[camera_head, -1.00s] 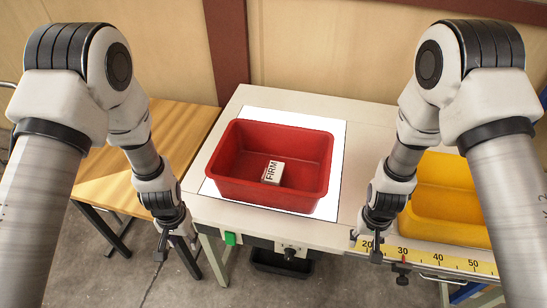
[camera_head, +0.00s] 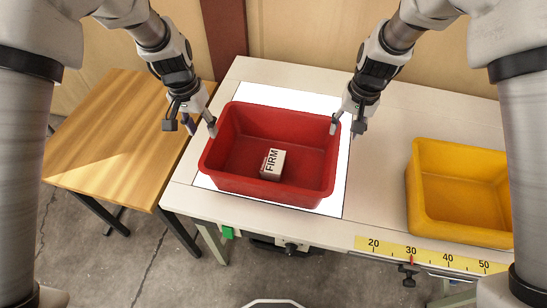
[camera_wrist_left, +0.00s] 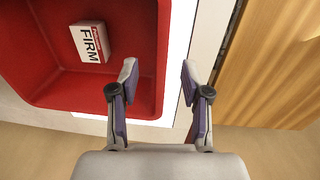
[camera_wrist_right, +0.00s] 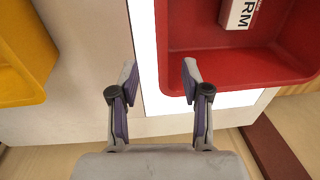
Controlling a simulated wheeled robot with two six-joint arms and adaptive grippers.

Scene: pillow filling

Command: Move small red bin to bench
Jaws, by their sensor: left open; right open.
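The small red bin (camera_head: 240,180) sits on a white panel on the pale table, with a small white box marked FIRM (camera_head: 273,164) inside it. My left gripper (camera_head: 191,126) is open at the bin's left side near the rim. In the left wrist view the bin (camera_wrist_left: 70,92) lies to the left, and one finger of the left gripper (camera_wrist_left: 157,80) overlaps its rim. My right gripper (camera_head: 347,125) is open at the bin's right rim. In the right wrist view the bin (camera_wrist_right: 215,72) lies on the right, with one finger near its edge. I cannot tell whether any finger touches it.
A wooden bench (camera_head: 125,130) stands at the left, its top clear. A yellow bin (camera_head: 435,222) stands on the table (camera_head: 385,150) at the right, above a yellow scale strip (camera_head: 430,257). A wall (camera_head: 350,40) closes off the back.

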